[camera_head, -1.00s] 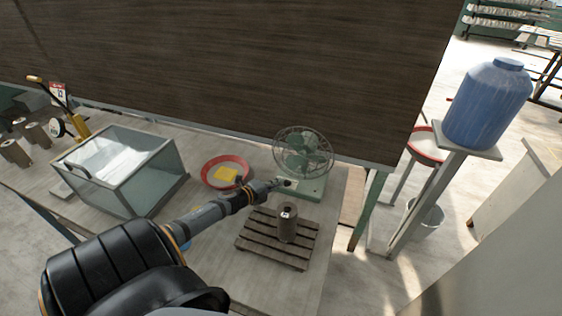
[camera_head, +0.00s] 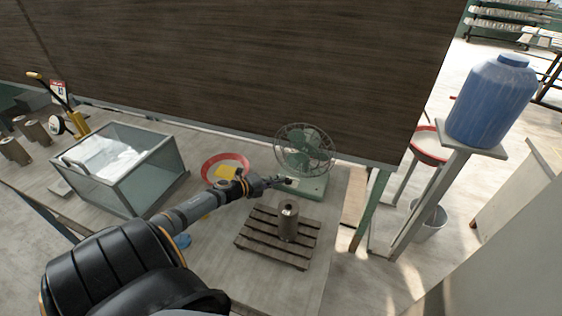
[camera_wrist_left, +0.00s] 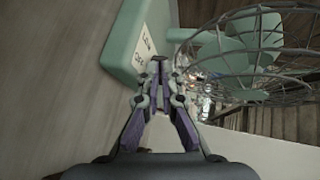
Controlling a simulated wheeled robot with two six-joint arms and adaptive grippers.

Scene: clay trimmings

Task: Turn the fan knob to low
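The green fan (camera_head: 305,152) with a round wire cage stands on the table near its back right. Its flat green base (camera_head: 312,187) faces me. My left gripper (camera_head: 284,183) reaches in from the left, with its fingertips at the left front of the fan base. In the left wrist view the gripper (camera_wrist_left: 159,75) has its fingertips close together at the base's white label (camera_wrist_left: 143,52), which bears small writing. The fan cage (camera_wrist_left: 245,45) is to the right there. My right gripper is not in view.
A slatted wooden rack (camera_head: 262,238) with a metal cylinder (camera_head: 289,222) stands in front of the fan. A red bowl (camera_head: 211,162) with a yellow sponge (camera_head: 226,172) lies behind my left forearm. A glass box (camera_head: 150,182) stands at left.

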